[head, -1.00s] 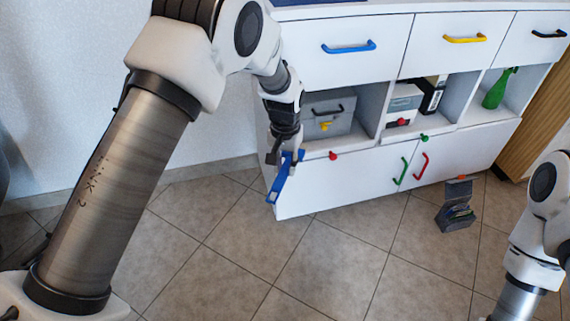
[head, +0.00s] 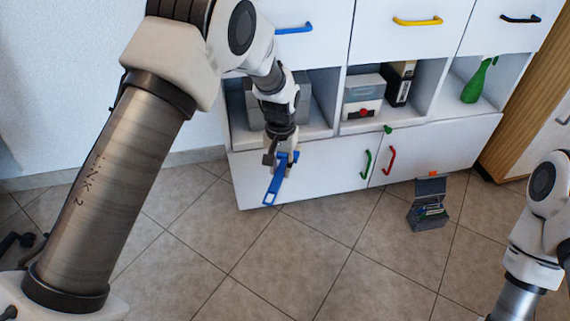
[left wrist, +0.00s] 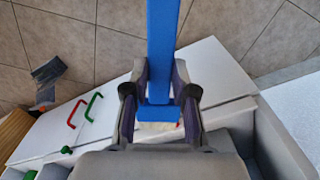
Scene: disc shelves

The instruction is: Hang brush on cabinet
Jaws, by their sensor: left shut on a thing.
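The blue brush (head: 272,188) hangs down at a tilt from my left gripper (head: 282,158), its looped end lowest. The gripper is shut on it, in front of the cabinet's lower left door. In the left wrist view the brush (left wrist: 162,45) runs up from between the fingers (left wrist: 160,95), with a pale strip at its near end. The white cabinet (head: 325,168) stands behind. A green knob (head: 388,129) sits at its lower shelf edge. The red knob seen earlier is hidden behind my left arm or gripper. My right gripper is out of view.
Open shelves hold grey boxes (head: 365,88), a black binder (head: 399,84) and a green spray bottle (head: 478,82). Green (head: 366,164) and red (head: 389,160) handles stick out from the lower doors. An open dark box (head: 428,216) stands on the tiled floor.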

